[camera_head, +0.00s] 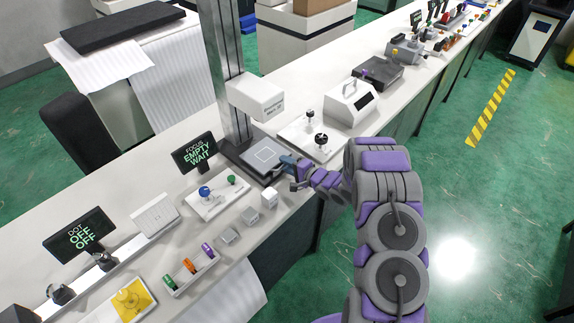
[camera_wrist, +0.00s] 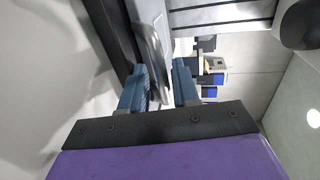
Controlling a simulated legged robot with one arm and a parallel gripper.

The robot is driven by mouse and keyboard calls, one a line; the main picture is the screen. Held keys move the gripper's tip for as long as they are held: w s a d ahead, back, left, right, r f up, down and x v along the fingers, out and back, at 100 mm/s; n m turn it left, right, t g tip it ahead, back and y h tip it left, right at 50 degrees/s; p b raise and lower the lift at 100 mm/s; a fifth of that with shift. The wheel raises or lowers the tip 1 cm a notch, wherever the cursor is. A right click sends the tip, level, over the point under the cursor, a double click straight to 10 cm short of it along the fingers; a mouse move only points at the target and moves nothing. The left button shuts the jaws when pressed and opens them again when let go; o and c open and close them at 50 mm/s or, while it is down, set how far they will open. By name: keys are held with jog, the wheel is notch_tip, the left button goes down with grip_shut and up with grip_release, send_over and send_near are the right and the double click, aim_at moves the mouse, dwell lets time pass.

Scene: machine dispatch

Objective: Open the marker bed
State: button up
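The marker is a dark machine with a tall grey column (camera_head: 224,75) and a white head (camera_head: 256,97) above its bed. The bed (camera_head: 264,153) is a grey plate in a dark base near the counter's front edge. My gripper (camera_head: 287,168) is at the bed's front right edge. In the wrist view, its blue fingers (camera_wrist: 160,88) stand apart on either side of a grey bar-like handle (camera_wrist: 148,50). The handle lies close to the left finger, and a gap shows by the right finger. Firm contact cannot be made out.
A display reading FOCUS EMPTY WAIT (camera_head: 196,153) and a panel with blue and green knobs (camera_head: 215,197) stand left of the bed. A plate with black knobs (camera_head: 308,143) is at right.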

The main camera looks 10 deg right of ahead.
jog(key=shift+a, duration=0.2)
jog(key=shift+c, duration=0.6)
grip_shut()
jog(key=f+p+v, duration=0.1)
jog(key=p+v, duration=0.1)
jog(key=v, duration=0.5)
jog(key=f+p+v, duration=0.2)
jog(key=p+v, duration=0.1)
jog(key=v, duration=0.4)
jog(key=shift+s, duration=0.25)
